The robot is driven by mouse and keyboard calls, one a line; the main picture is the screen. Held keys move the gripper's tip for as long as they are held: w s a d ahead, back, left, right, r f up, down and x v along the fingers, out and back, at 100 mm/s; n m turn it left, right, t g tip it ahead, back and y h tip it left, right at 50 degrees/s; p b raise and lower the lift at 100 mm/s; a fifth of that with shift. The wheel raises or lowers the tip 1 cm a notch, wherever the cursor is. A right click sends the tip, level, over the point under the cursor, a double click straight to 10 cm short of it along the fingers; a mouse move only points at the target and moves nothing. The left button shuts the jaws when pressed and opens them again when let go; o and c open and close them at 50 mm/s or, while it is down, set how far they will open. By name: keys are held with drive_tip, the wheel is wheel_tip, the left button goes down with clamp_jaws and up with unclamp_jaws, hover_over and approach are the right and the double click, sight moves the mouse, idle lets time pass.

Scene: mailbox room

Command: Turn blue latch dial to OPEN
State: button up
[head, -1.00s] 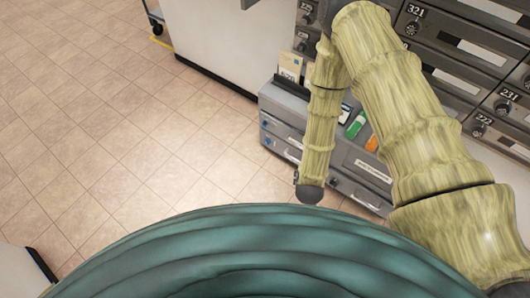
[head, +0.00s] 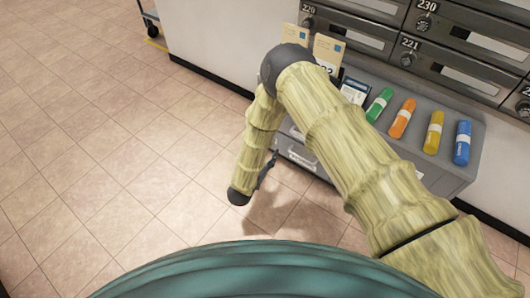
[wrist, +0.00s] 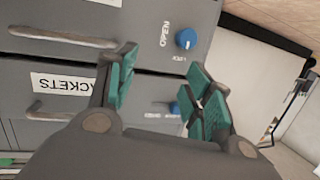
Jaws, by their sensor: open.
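In the wrist view, an upper blue dial (wrist: 186,39) sits on the grey drawer front, with OPEN printed beside it and a smaller, unclear label below. A lower blue dial (wrist: 174,108) sits on the drawer labelled with a word ending in CKETS, partly hidden by a finger. Which way either dial points is unclear. My gripper (wrist: 163,88) is open, with teal fingertips apart and nothing held. The lower dial appears between the fingers, near the right one; the upper dial appears beyond the fingertips. Contact cannot be told. In the head view my arm hides the dials.
Drawer handles (wrist: 62,38) jut out near the left finger. Mailboxes (head: 455,50) line the wall above. The tiled floor at left is clear.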

drive_tip(key=w+a+f+m+h+b, duration=0.1)
drive_tip(key=a+f+m+h+b, duration=0.2)
drive_tip(key=a+f+b, duration=0.4)
drive_tip(key=w+d+r+h+b, duration=0.1)
drive_tip(key=w+d+b, duration=0.5)
drive_tip(key=w, duration=0.2)
drive_tip(key=shift+w+d+r+m+b, duration=0.2)
drive_tip(key=shift+w+r+m+b, duration=0.1)
drive_tip(key=shift+w+r, duration=0.1)
drive_tip(key=shift+s, duration=0.1)
drive_tip(key=c, duration=1.1)
